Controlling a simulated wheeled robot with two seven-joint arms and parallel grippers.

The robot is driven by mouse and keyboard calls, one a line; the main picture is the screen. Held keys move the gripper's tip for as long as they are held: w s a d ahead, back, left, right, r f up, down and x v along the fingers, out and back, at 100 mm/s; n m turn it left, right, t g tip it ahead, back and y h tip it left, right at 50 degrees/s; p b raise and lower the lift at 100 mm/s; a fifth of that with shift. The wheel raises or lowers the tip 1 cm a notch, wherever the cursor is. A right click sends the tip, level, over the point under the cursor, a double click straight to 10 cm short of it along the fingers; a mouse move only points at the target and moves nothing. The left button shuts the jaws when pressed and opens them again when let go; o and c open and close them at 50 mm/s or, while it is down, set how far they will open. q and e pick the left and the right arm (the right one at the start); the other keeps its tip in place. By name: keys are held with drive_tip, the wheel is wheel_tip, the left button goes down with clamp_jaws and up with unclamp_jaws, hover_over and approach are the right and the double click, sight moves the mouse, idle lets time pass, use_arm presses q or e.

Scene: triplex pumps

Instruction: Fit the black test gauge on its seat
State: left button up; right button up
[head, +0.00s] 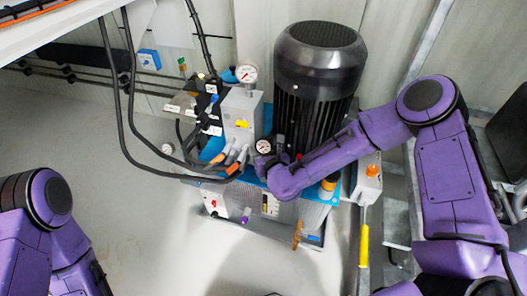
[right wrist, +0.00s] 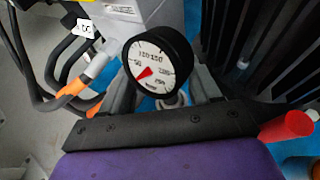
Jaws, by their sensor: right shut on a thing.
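The black test gauge (head: 264,146) has a white dial and a red pointer. In the right wrist view the gauge (right wrist: 160,58) stands face toward the camera between the two grey fingers. My right gripper (right wrist: 163,90) is shut on it. In the head view the right gripper (head: 266,158) is mostly hidden behind my purple wrist, just left of the black motor. A pale round metal part (right wrist: 172,101) shows below the dial; I cannot tell whether it is the gauge's stem or the seat. My left arm is at the lower left, its gripper out of frame.
A ribbed black motor (head: 318,85) stands right beside the right gripper. Another white-faced gauge (head: 246,73) sits on the grey pump block. Black hoses with orange ends (head: 235,168) run close on the left. A red knob (right wrist: 288,125) is near the right finger.

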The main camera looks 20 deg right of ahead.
drive_tip(key=shift+f, duration=0.25)
drive_tip(key=o, duration=1.4)
drive_tip(key=shift+c, duration=0.2)
drive_tip(key=p+v, duration=0.1)
drive_tip(key=v, duration=0.9)
drive_tip(key=shift+s, duration=0.25)
drive_tip(key=shift+r, duration=0.2)
